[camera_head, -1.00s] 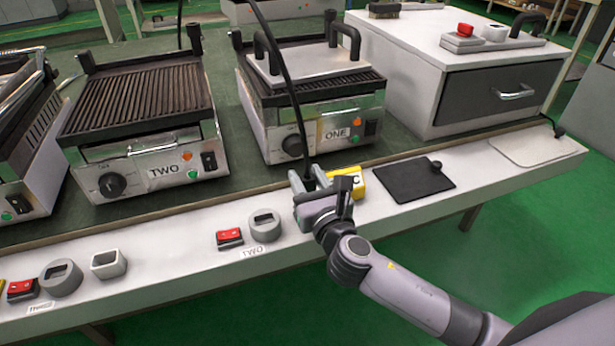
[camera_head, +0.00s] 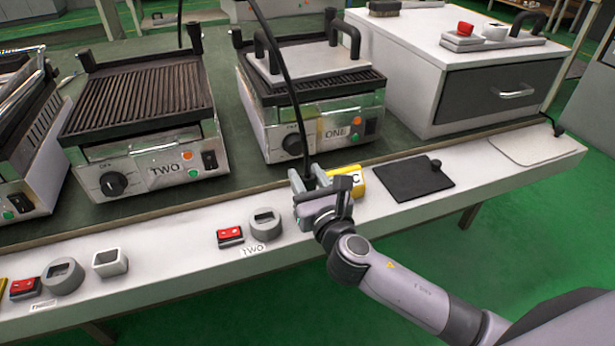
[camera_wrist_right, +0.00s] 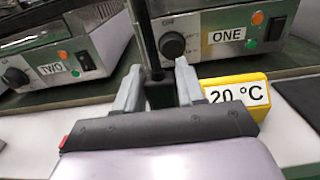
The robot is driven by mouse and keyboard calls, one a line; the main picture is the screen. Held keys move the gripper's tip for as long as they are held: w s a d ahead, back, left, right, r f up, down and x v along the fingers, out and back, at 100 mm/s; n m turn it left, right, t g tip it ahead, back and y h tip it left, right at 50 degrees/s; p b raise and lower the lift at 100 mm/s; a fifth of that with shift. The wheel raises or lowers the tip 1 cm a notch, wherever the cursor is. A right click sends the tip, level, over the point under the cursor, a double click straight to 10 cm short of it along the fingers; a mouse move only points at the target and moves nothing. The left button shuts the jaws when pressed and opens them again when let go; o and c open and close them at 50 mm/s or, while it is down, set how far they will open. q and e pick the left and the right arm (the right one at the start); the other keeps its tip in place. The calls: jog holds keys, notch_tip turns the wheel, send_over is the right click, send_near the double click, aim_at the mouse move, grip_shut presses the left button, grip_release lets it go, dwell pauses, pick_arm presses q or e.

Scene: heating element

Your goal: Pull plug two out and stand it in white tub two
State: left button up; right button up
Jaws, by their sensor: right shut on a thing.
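My right gripper (camera_head: 312,187) is shut on a black plug, which also shows between the fingers in the right wrist view (camera_wrist_right: 160,92). A black cable (camera_head: 284,75) runs up from it. I see no number on the plug, and the gripper hides what is under it. The grey socket (camera_head: 265,222) by the label TWO (camera_head: 254,250) shows a dark, empty opening, left of the gripper. A white square tub (camera_head: 110,262) stands empty farther left, beside another grey socket (camera_head: 62,275). I cannot read a number on this tub. My left gripper is not in view.
A yellow block (camera_wrist_right: 238,95) marked 20 °C stands just right of the gripper. Red switches (camera_head: 230,236) sit beside the sockets. Grill ONE (camera_head: 315,125) and grill TWO (camera_head: 145,165) stand behind. A black pad (camera_head: 405,180) lies at right. The white ledge between tub and socket is clear.

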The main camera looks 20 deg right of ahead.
jog(key=shift+f+b, duration=1.2)
jog(key=shift+f, duration=0.45)
jog(key=shift+f+b, duration=0.55)
jog(key=shift+f, duration=0.2)
jog(key=o, duration=1.1)
jog(key=shift+o, duration=0.2)
